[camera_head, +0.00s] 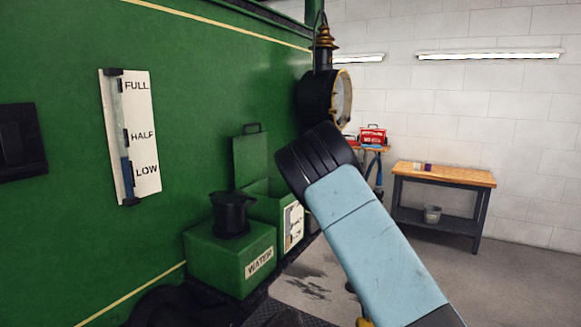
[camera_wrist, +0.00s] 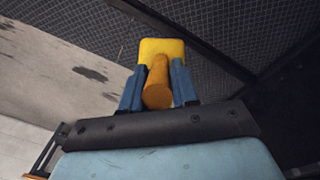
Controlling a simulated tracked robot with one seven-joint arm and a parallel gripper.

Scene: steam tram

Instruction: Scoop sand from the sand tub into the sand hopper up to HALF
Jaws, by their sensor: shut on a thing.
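In the wrist view my gripper (camera_wrist: 158,88) is shut on the orange handle of a yellow scoop (camera_wrist: 163,48). The scoop is over a dark ridged floor; whether it holds sand cannot be told. In the head view my arm hides the gripper, and only a yellow bit shows at the bottom edge. A green box with its lid raised (camera_head: 264,206), likely the sand hopper, stands against the green wall. Its front bears a white plate with level marks (camera_head: 293,227), too small to read surely. Its inside is hidden. I cannot make out the sand tub.
A green WATER box (camera_head: 223,254) with a black filler stands before the open box. A FULL/HALF/LOW gauge (camera_head: 131,136) is on the green wall.

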